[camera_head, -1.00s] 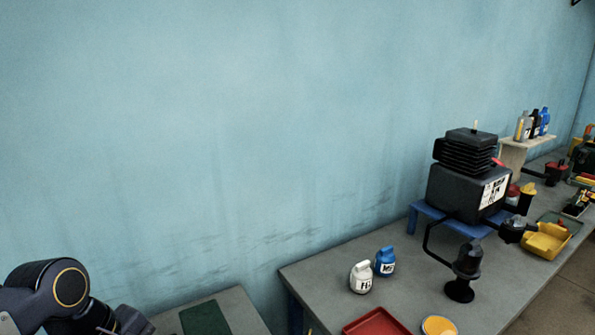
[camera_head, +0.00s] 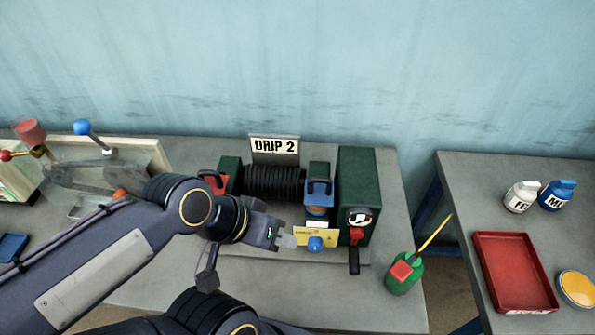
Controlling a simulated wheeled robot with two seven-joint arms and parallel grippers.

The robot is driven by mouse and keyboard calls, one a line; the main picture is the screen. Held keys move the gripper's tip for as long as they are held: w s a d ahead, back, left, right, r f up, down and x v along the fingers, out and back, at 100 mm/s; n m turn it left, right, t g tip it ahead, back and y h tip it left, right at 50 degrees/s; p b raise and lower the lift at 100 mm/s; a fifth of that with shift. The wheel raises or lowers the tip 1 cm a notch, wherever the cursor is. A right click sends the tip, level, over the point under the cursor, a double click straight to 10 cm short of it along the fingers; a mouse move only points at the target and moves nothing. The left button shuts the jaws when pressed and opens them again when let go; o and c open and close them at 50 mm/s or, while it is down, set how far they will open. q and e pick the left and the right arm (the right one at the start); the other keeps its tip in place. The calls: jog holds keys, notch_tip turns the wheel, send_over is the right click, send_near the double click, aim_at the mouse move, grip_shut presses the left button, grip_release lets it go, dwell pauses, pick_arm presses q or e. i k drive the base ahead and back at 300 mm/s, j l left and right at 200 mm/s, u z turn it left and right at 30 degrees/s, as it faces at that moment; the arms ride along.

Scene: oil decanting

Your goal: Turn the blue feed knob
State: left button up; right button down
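My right gripper is out of view.
The machine has a black ribbed cylinder (camera_head: 273,183), a green housing (camera_head: 357,170) and a red-and-black lever (camera_head: 355,240). A green can (camera_head: 404,274) with a yellow stick stands to its right. A blue-balled lever (camera_head: 82,127) rises at the left.

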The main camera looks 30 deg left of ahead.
aim_at(315, 244)
jog(key=u, duration=1.15)
